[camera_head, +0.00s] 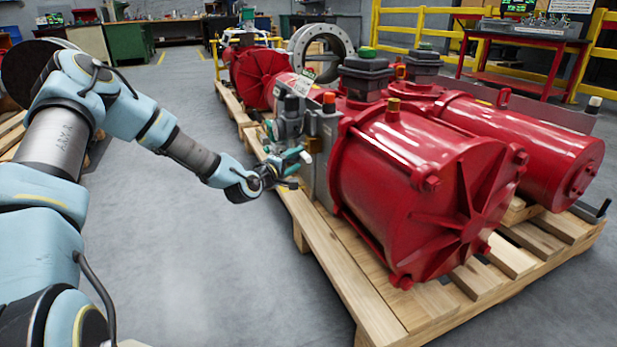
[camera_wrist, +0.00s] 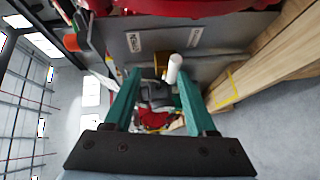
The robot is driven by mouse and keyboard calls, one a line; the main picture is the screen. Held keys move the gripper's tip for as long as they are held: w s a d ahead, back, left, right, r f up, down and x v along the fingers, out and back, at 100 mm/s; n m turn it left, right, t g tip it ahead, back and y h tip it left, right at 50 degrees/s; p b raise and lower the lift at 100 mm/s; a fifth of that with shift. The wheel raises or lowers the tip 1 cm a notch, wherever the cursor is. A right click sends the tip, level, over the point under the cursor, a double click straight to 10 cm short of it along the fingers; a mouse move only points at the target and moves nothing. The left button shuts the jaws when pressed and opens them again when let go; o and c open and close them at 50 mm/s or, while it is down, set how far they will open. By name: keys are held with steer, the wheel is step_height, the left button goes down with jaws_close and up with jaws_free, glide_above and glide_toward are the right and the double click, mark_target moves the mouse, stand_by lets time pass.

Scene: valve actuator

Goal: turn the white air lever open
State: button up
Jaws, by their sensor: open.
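The white air lever (camera_wrist: 174,68) shows in the wrist view as a short white handle just ahead of my fingertips, nearer the right finger. In the head view the lever (camera_head: 305,157) is a small white tip beside my gripper, in front of the grey plate. My gripper (camera_head: 290,165) has its green fingers apart at the actuator's side. In the wrist view the gripper (camera_wrist: 158,80) is open, with nothing clearly held. I cannot tell whether a finger touches the lever. A brass-coloured fitting (camera_wrist: 160,62) sits behind the lever.
The red actuator (camera_head: 400,190) lies on a wooden pallet (camera_head: 365,285), whose edge runs close below my gripper. Grey valve fittings (camera_head: 290,123) stand just above the gripper. The floor (camera_head: 220,270) left of the pallet is clear.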

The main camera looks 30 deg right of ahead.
step_height(320, 180, down, 5)
steer(key=w+d+n+t+h+b, duration=0.1)
steer(key=w+d+n+t+b, duration=0.15)
steer(key=n+b, duration=0.2)
steer(key=w+d+r+n+t+b, duration=0.1)
steer(key=w+d+t+b, duration=0.1)
steer(key=w+d+b, duration=0.4)
steer(key=shift+w+d+r, duration=0.4)
steer(key=shift+w+d, duration=0.05)
steer(key=shift+d, duration=0.25)
jaws_close()
stand_by(0.8)
